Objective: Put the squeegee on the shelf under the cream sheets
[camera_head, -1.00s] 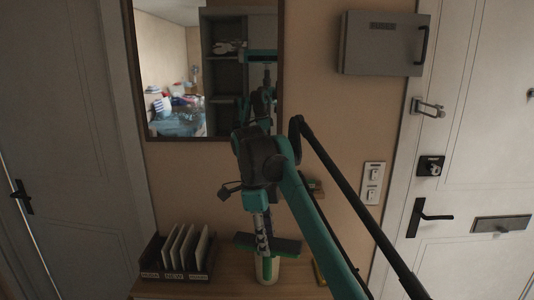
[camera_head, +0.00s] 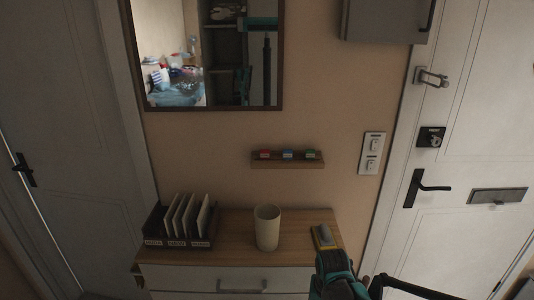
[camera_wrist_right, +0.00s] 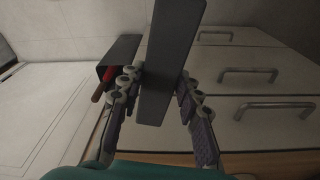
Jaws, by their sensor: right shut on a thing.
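My right gripper (camera_wrist_right: 158,88) is shut on a long dark grey bar, which looks like the head of the squeegee (camera_wrist_right: 168,60). The bar stands up between the two fingers in the right wrist view, and its lower end is near the palm. The squeegee's handle cannot be made out there. In the head view only part of my right arm shows at the bottom right, and the held squeegee is out of sight. The left gripper is not in view. No cream sheets or their shelf show directly.
A cream cup (camera_head: 267,229) stands on the wooden-topped drawer cabinet (camera_head: 235,252), beside a dark file rack (camera_head: 180,226) and a yellow-and-grey object (camera_head: 323,237). A small wall ledge (camera_head: 287,160) hangs below the mirror (camera_head: 188,105). A dark box (camera_wrist_right: 122,52) with something red is left in the wrist view.

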